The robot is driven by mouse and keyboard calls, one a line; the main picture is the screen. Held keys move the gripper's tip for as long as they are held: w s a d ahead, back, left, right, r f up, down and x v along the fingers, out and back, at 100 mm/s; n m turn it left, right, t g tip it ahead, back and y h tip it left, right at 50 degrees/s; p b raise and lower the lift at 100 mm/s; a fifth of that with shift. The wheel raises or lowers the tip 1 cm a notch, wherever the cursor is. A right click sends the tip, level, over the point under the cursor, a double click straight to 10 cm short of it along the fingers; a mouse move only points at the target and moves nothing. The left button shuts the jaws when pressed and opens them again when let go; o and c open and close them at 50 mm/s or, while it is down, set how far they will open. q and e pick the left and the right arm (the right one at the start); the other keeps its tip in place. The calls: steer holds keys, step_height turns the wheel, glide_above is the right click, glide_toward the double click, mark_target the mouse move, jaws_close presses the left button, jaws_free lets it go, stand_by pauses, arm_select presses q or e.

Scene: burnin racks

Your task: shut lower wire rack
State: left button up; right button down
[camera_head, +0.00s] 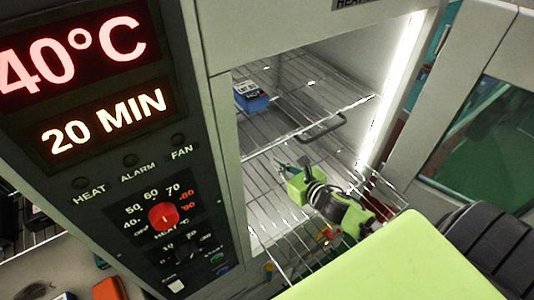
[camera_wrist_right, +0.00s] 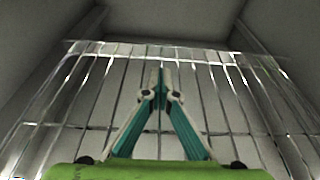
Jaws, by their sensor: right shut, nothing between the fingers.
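The lower wire rack (camera_head: 268,218) is inside the lit chamber, with its front part sticking out past the opening toward me. My right gripper (camera_head: 284,166) is above this rack, its green body and dark wrist reaching in from the lower right. The rack's wires also show in the right wrist view (camera_wrist_right: 92,88), running away from me between grey walls. There the teal fingertips (camera_wrist_right: 160,76) meet, shut and empty, over the wires. I cannot tell whether they touch the rack. My arm hides part of the rack's front. My left gripper is not in view.
An upper wire rack (camera_head: 300,88) with a front handle (camera_head: 324,129) is above my right gripper and carries a blue box (camera_head: 251,97). A control panel (camera_head: 165,216) stands left of the opening. An open door with a window (camera_head: 484,140) is at the right.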

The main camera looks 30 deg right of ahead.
mark_target(267, 159)
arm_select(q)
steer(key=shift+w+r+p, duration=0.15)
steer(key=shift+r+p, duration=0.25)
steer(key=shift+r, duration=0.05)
arm_select(e)
steer(key=shift+r+x, duration=0.2)
steer(key=shift+x, duration=0.8)
steer(key=shift+r+x, duration=0.2)
steer(key=shift+x, duration=0.8)
steer(key=shift+r+x, duration=0.15)
steer(key=shift+x, duration=0.85)
steer(key=shift+w, duration=0.2)
